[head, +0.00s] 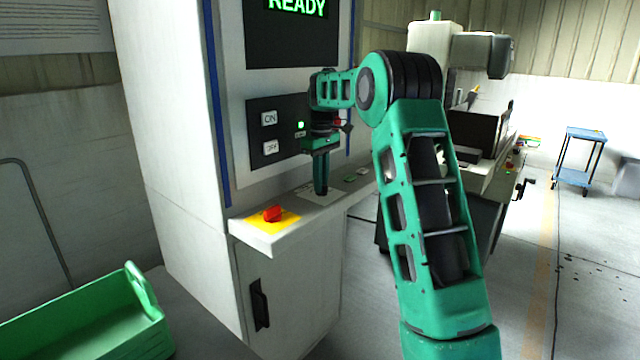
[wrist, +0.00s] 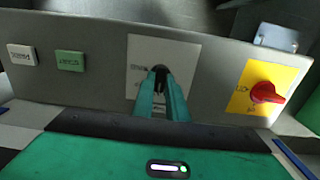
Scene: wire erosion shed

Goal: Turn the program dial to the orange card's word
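A white label plate (wrist: 185,52) with small dark lettering sits on the machine's grey ledge; it also shows in the head view (head: 330,196). The lettering is too small to read. My gripper (wrist: 159,74) points down at the middle of this plate, its green fingers close together. A dark shape shows at the fingertips; I cannot tell whether it is the dial or the finger pads. The dial is otherwise hidden by the fingers. In the head view my gripper (head: 321,190) reaches down to the plate. I cannot make out an orange card in either view.
A red knob (head: 272,213) on a yellow plate (head: 287,222) sits near the ledge's left end. White (wrist: 22,55) and green (wrist: 70,64) buttons lie on the plate's other side. A panel (head: 278,130) has ON and OFF buttons. A green crate (head: 145,322) stands at lower left.

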